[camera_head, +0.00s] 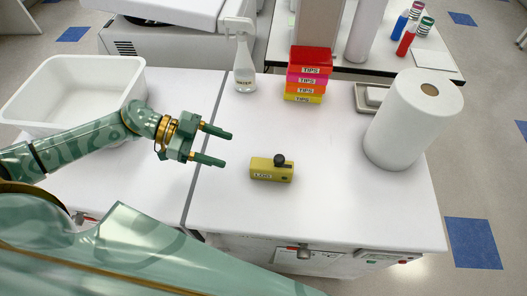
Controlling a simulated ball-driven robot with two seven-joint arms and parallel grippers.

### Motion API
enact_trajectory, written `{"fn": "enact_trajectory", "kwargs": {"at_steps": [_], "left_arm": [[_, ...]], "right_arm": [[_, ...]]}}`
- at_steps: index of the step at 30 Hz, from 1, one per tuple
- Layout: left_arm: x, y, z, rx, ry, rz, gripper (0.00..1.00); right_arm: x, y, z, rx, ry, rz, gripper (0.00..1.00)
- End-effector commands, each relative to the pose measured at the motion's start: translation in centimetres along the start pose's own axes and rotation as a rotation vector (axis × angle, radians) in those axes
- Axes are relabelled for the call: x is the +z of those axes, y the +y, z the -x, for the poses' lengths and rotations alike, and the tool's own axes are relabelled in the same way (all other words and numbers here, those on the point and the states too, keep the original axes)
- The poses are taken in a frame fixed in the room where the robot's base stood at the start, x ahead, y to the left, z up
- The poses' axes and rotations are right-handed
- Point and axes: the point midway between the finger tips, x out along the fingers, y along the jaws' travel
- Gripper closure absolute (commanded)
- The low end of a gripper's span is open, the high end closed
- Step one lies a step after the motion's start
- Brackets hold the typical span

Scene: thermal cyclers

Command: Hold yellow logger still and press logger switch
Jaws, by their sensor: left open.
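The yellow logger (267,171) lies on the white bench, with a white label on its front side. A dark round knob, seemingly the logger switch (279,159), stands on its top toward the right end. My left gripper (228,148) is open and empty, to the left of the logger and a little beyond it. Its two green fingers point right and do not touch the logger. My right gripper is not in view.
A white tub (72,92) stands at the left. The bench's front edge (320,243) is near. Bench around the logger is clear.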

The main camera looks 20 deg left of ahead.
Motion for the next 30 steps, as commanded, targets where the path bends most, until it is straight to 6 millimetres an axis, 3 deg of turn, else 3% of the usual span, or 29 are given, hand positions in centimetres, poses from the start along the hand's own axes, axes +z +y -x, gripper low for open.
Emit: {"fn": "enact_trajectory", "kwargs": {"at_steps": [9, 15, 21, 30], "left_arm": [[-0.1, 0.0, -7.7, 0.001, 0.008, -0.002, 0.38], [-0.1, 0.0, -11.7, 0.000, 0.005, -0.002, 0.38], [-0.1, 0.0, -13.8, -0.001, 0.003, -0.002, 0.38], [-0.1, 0.0, -14.2, -0.001, 0.002, -0.001, 0.38]], "right_arm": [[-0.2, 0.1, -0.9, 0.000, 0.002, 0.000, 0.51], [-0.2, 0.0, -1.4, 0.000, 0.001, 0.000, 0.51], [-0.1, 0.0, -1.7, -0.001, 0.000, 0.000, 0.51], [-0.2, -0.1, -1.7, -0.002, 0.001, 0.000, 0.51]]}}
